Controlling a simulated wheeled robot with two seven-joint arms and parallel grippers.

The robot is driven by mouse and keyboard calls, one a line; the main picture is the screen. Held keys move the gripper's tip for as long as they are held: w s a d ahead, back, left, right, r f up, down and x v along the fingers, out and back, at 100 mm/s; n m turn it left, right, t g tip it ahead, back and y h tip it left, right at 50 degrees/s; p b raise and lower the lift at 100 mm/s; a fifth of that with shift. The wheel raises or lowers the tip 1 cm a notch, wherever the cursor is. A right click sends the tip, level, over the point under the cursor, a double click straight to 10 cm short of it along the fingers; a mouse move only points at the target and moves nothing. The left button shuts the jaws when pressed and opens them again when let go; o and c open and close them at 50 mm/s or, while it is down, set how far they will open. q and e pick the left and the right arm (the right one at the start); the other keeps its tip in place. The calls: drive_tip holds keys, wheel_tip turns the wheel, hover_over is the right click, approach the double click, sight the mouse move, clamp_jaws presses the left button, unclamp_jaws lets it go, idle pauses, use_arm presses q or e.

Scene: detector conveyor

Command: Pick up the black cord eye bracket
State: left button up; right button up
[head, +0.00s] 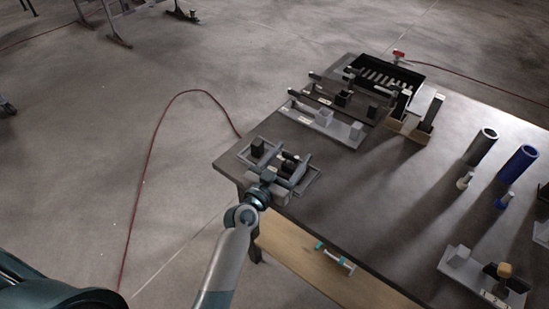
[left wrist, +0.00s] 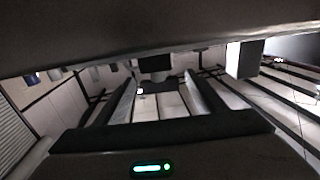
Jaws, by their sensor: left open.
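A grey, open-framed fixture (head: 312,186) sits at the table's near left corner with two small black pieces. One black block (head: 257,147) stands at its left side. The other black piece (head: 291,162), likely the cord eye bracket, lies between the fingers of my left gripper (head: 286,161). The gripper is open, its fingers reaching over the fixture. In the left wrist view a black piece (left wrist: 155,66) shows just beyond and between the fingertips (left wrist: 161,84). I cannot tell whether either finger touches it. My right gripper is not in view.
The dark table (head: 400,215) carries grey racks with blocks (head: 335,127), a black slotted bin (head: 395,78), a grey tube (head: 480,147) and a blue tube (head: 516,164). The middle of the table is clear. A red cable (head: 135,200) lies on the floor.

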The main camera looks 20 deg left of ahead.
use_arm(q)
drive_tip(key=shift+c, duration=0.6)
drive_tip(key=shift+w, duration=0.1)
drive_tip(key=c, duration=1.4)
drive_tip(key=shift+o, duration=0.2)
drive_tip(key=shift+r, duration=0.15)
